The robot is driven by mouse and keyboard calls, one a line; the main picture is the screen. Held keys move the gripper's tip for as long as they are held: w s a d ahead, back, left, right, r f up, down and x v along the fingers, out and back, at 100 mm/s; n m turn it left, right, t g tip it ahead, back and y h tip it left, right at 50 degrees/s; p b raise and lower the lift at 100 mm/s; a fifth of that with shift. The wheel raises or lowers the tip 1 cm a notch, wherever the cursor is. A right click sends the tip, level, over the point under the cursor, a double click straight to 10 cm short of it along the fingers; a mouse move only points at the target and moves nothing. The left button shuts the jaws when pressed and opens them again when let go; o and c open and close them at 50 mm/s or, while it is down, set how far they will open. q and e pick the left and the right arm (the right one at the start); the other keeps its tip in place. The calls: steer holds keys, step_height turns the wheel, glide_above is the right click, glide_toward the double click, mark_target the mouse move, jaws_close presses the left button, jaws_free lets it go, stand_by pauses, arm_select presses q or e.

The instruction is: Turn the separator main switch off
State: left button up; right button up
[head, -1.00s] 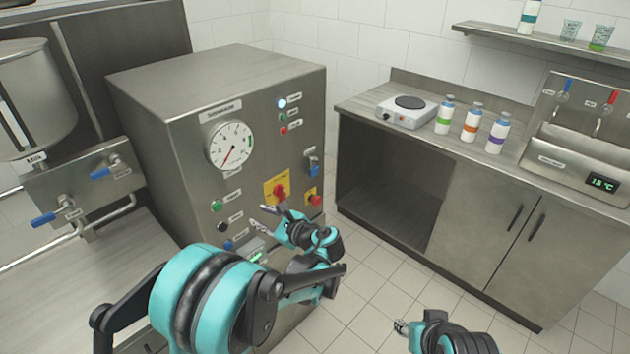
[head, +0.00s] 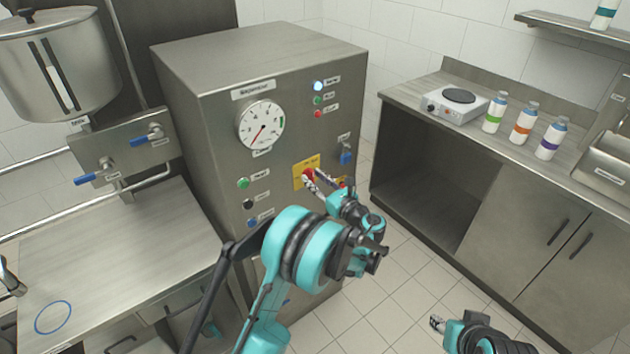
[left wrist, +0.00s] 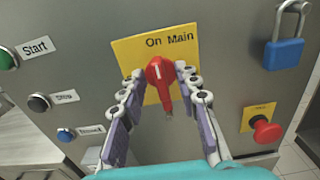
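The separator (head: 270,90) is a steel cabinet with a round gauge and buttons. Its main switch (left wrist: 160,72) is a red rotary handle on a yellow plate (left wrist: 128,52) marked "On Main"; the handle is close to upright in the left wrist view. In the head view the yellow plate (head: 298,182) shows, with the switch partly hidden by my gripper. My left gripper (left wrist: 158,88) is open, one finger on each side of the red handle, with gaps visible. It also shows in the head view (head: 316,180). My right gripper (head: 437,322) is low at the bottom right, empty, far from the separator.
A blue padlock (left wrist: 284,50) hangs right of the switch, and a red emergency button (left wrist: 266,130) sits below it. Start (left wrist: 8,58) and other buttons are at left. A counter with a hot plate (head: 455,102) and bottles (head: 522,125) stands at right.

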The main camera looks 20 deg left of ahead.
arm_select(q)
steer(key=shift+w, duration=0.1)
steer(key=shift+a, duration=0.1)
jaws_close()
steer(key=shift+n, duration=0.4)
steer(key=shift+n+b, duration=0.45)
steer(key=shift+n, duration=0.55)
steer(key=n+b, duration=0.1)
steer(key=n, duration=0.2)
steer(key=shift+f+n, duration=0.1)
steer(key=shift+n, duration=0.2)
steer(key=n, duration=0.2)
steer(key=n+b, duration=0.1)
steer(key=n, duration=0.2)
steer(key=shift+s+a+f+n, duration=0.1)
steer(key=shift+s+n, duration=0.1)
steer(key=shift+n, duration=0.1)
steer(key=n, duration=0.5)
steer(key=shift+f+n+b, duration=0.1)
steer(key=shift+n+b, duration=0.25)
steer(key=shift+n, duration=0.05)
